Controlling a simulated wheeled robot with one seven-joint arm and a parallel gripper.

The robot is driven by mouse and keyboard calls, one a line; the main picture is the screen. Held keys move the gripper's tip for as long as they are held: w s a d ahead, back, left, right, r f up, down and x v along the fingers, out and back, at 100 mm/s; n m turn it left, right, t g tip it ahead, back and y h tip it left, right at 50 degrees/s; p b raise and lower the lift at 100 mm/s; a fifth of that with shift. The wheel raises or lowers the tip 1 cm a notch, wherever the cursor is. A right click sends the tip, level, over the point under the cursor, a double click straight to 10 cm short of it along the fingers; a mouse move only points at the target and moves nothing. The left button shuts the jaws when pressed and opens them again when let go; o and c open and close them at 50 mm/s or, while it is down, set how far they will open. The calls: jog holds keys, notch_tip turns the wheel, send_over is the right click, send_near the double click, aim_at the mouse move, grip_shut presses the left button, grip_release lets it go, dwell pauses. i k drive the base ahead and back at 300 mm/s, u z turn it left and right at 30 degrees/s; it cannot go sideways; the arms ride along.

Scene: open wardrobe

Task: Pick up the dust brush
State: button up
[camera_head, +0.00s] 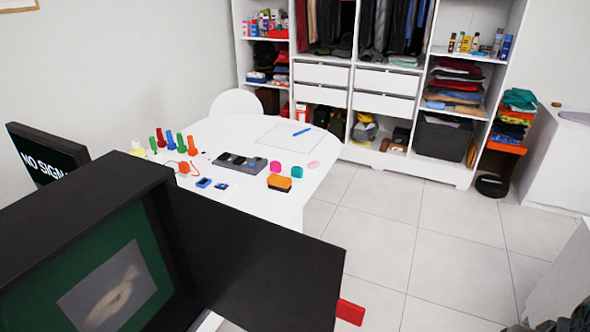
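I cannot make out a dust brush for certain. A slim blue item (301,132) lies on a pale sheet (283,139) at the far right of the white table (232,129); it is too small to tell what it is. No gripper fingers can be made out. A dark shape is cut off at the bottom right corner, and I cannot tell what it is.
A black box (255,255) with an open side blocks the lower left. Colored cones (170,140), a grey tray (240,163) and small blocks (279,183) stand on the table. The open wardrobe (386,81) is behind. The tiled floor (420,235) at right is clear.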

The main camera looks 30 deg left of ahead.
aim_at(277, 182)
jog(key=u, duration=0.3)
jog(key=i, duration=1.55)
jog(key=u, duration=0.95)
jog(key=i, duration=0.95)
jog(key=u, duration=0.25)
